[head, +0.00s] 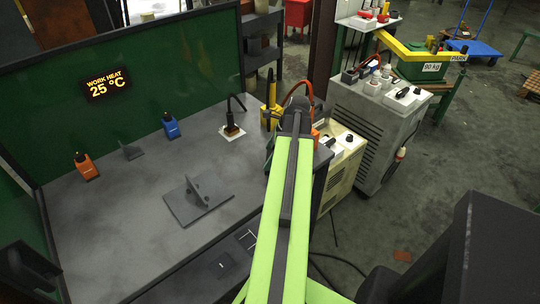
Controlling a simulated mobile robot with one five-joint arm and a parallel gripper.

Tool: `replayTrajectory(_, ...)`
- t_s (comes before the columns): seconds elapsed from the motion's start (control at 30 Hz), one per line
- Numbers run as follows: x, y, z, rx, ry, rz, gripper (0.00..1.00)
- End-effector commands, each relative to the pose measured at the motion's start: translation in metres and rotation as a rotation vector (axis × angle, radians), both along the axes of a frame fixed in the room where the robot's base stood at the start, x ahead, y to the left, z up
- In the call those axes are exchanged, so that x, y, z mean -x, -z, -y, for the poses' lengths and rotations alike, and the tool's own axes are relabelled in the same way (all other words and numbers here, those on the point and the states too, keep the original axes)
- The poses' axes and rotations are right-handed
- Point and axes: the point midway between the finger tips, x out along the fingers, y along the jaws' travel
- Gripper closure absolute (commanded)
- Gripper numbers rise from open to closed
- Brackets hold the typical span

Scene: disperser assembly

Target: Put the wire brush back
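My green arm reaches away from the camera over the right side of the grey work table (110,235). My gripper (297,104) is at its far end, near the table's right edge, mostly hidden by the arm's dark end link. I cannot tell whether it is open or shut, or whether it holds anything. A small brown block with a dark upright handle, possibly the wire brush (232,130), stands on a white pad (231,138) left of my gripper. A yellow upright item (270,112) stands between that pad and my gripper.
A grey plate with an upright fin (200,201) lies mid-table. An orange bottle (87,167), a dark bracket (131,152) and a blue bottle (171,127) stand toward the green back screen (175,65). Cream (345,158) and grey (378,125) machines stand right of the table.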

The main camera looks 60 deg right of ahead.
Motion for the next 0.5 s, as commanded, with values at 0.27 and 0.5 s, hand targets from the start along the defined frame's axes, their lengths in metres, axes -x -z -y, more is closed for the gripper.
replayTrajectory(0.27, 0.001, 0.0, 0.0, 0.0, 0.0, -0.001, 0.09)
replayTrajectory(0.5, 0.003, -0.012, 0.001, -0.001, 0.001, -0.001, 0.09)
